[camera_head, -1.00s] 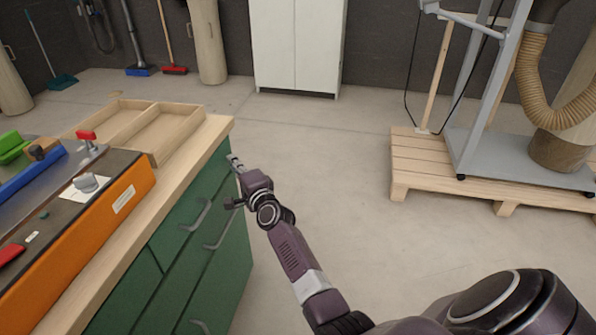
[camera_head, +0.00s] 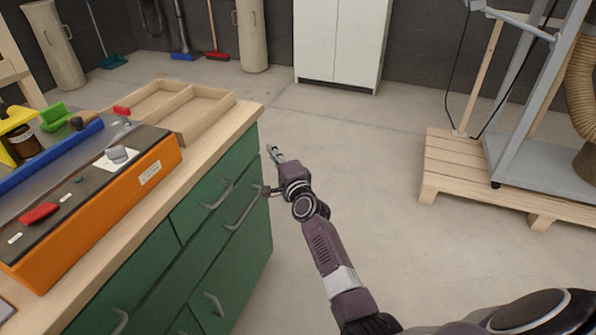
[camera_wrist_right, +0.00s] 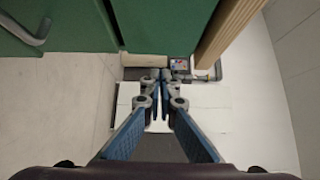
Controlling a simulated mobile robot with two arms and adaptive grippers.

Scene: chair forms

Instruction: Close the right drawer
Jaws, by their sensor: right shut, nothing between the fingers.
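The green cabinet (camera_head: 235,262) stands at the left in the head view, with several drawer fronts and grey bar handles. The upper right drawer front (camera_head: 232,168) has a handle (camera_head: 217,196); a larger handle (camera_head: 243,208) sits just below and right of it. I cannot tell how far the drawer stands out. My right gripper (camera_head: 273,153) is shut and empty beside the cabinet's far right corner, below the worktop's height. In the wrist view the gripper (camera_wrist_right: 162,76) points past green panels (camera_wrist_right: 165,25), with a handle (camera_wrist_right: 30,35) at upper left. My left gripper is out of view.
The wooden worktop (camera_head: 240,117) carries a divided wooden tray (camera_head: 205,112) and an orange machine (camera_head: 140,182). Free floor (camera_head: 350,150) lies right of the cabinet. A wooden pallet (camera_head: 455,175) with a grey stand is further right, and a white cupboard (camera_head: 340,40) stands behind.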

